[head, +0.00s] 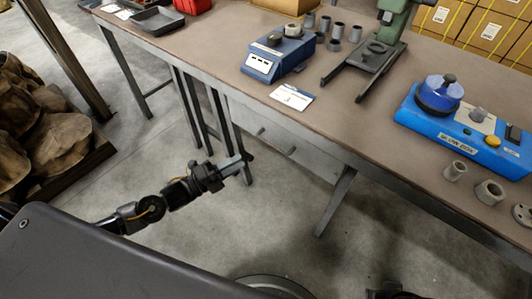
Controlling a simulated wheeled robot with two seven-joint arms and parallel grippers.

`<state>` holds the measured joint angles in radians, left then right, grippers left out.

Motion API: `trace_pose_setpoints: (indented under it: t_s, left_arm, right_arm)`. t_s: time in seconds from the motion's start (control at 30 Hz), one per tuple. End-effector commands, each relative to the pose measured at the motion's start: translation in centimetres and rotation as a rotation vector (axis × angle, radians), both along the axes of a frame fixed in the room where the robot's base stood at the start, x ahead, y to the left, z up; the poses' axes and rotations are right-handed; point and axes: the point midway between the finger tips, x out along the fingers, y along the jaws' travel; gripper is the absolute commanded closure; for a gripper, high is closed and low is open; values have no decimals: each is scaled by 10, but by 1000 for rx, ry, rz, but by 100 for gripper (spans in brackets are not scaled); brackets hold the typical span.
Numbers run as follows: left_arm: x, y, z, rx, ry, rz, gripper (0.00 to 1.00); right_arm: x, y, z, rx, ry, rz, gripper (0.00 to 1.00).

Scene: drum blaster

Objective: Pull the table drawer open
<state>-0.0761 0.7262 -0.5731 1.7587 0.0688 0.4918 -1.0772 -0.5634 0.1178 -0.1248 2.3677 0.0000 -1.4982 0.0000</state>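The table (330,110) has a brown top and grey metal legs. Its grey drawer (275,139) sits under the front edge and looks shut, with two small dark pull fittings on its front. My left gripper (240,163) is in front of the table, left of and lower in the picture than the drawer front. It points right and appears apart from the drawer. Its light grey fingers overlap from this angle, so their opening is unclear, and nothing shows held. My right gripper is not in view; only a dark bit of my arm shows at the bottom edge.
On the table are a blue device (279,57), a white card (292,97), a green press (384,38), a larger blue machine (468,122) and several grey metal cylinders. The concrete floor before the drawer is clear.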

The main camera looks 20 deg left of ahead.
Motion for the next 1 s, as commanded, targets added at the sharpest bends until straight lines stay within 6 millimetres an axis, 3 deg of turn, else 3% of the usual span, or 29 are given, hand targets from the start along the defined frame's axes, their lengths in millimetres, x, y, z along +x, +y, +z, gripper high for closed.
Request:
trace_pose_setpoints:
  t_s: [0.17,0.7,1.0]
  left_arm:
    - [7,-7,3,-3,0,1,68]
    - [69,-67,17,-2,3,3,68]
    - [77,-75,18,-1,4,3,68]
  right_arm:
    - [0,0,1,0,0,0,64]
    - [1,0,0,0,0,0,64]
    - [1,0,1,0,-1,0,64]
